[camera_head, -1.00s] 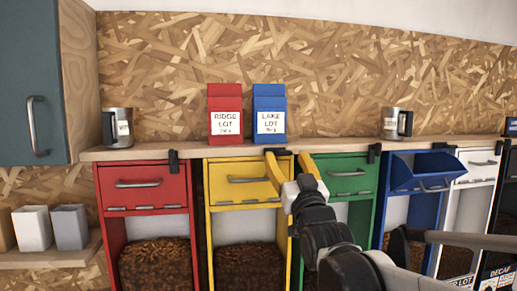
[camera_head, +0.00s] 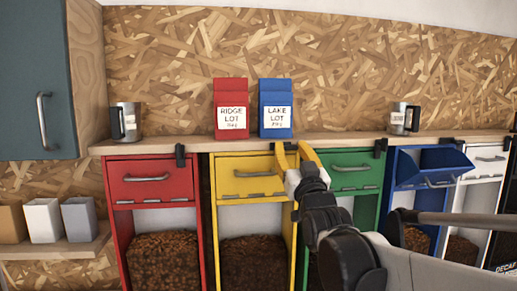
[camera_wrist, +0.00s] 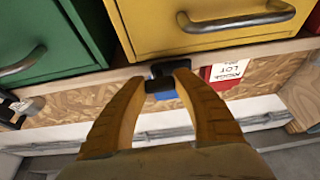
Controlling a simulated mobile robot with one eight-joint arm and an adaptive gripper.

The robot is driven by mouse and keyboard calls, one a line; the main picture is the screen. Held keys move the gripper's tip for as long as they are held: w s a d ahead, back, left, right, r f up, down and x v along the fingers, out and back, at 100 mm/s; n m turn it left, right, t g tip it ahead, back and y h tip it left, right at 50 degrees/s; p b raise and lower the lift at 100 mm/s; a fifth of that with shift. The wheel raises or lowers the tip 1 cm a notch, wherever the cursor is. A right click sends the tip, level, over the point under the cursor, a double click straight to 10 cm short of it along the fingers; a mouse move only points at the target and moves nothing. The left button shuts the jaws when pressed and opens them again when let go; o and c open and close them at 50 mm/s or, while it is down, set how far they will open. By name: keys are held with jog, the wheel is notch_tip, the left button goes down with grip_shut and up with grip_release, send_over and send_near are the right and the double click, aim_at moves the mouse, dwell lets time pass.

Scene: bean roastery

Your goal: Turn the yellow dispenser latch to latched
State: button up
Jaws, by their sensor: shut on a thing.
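The yellow dispenser (camera_head: 227,190) stands between the red and green ones, its front flap closed. Its handle (camera_wrist: 240,22) shows large in the wrist view. The dark latch (camera_wrist: 168,72) sits at the dispenser's top edge, under the shelf. My gripper (camera_wrist: 168,82) is shut on the latch, with a yellow finger on each side of it. In the head view my gripper (camera_head: 291,150) is at the yellow dispenser's top right corner, and its fingers mostly hide the latch there. I cannot tell the latch's exact angle.
The red dispenser (camera_head: 150,190) and green dispenser (camera_head: 355,180) are close on either side, with latches hanging down. The blue dispenser's flap (camera_head: 432,165) is tilted open. Red and blue bags (camera_head: 231,95) and two mugs (camera_head: 125,120) stand on the shelf (camera_head: 340,139) above.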

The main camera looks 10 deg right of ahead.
jog(key=shift+n, duration=0.4)
jog(key=n+y+b, duration=0.1)
jog(key=n+y, duration=0.2)
jog(key=n, duration=0.2)
jog(key=n+g+y, duration=0.1)
jog(key=n, duration=0.2)
jog(key=n+g+y, duration=0.1)
jog(key=n, duration=0.2)
jog(key=shift+y, duration=0.4)
jog(key=n+g, duration=0.1)
jog(key=n, duration=0.2)
jog(key=n+g+y, duration=0.1)
jog(key=n, duration=0.2)
jog(key=shift+r+n, duration=0.1)
jog(key=shift+n, duration=0.2)
jog(key=shift+n+g+p, duration=0.45)
jog(key=shift+n+g, duration=0.45)
jog(key=shift+n, duration=1)
jog(key=o, duration=1.2)
jog(key=shift+w, duration=0.1)
